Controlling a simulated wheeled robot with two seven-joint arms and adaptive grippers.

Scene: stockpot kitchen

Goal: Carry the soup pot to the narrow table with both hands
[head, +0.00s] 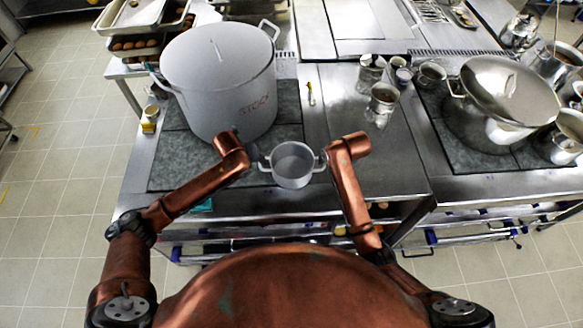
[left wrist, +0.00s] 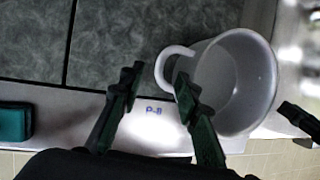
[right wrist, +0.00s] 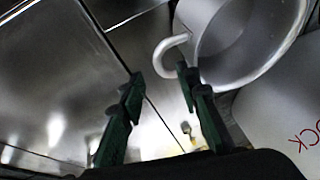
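The soup pot, a small grey two-handled pot (head: 292,165), stands upright at the counter's front edge, beside the big stockpot. My left gripper (head: 256,154) is at its left handle. In the left wrist view its fingers (left wrist: 157,85) are apart, with part of the handle loop (left wrist: 170,63) between and ahead of the tips. My right gripper (head: 324,157) is at the right handle. In the right wrist view its fingers (right wrist: 158,80) are apart, with the other handle (right wrist: 167,50) near the tips. I cannot tell whether either touches. I cannot identify the narrow table.
A large lidded stockpot (head: 222,85) stands close behind the soup pot. Steel cups (head: 382,103) and a lidded steel pot (head: 505,95) stand to the right. A small yellow-and-white item (head: 149,118) is at the left counter edge. Tiled floor (head: 55,150) is clear on the left.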

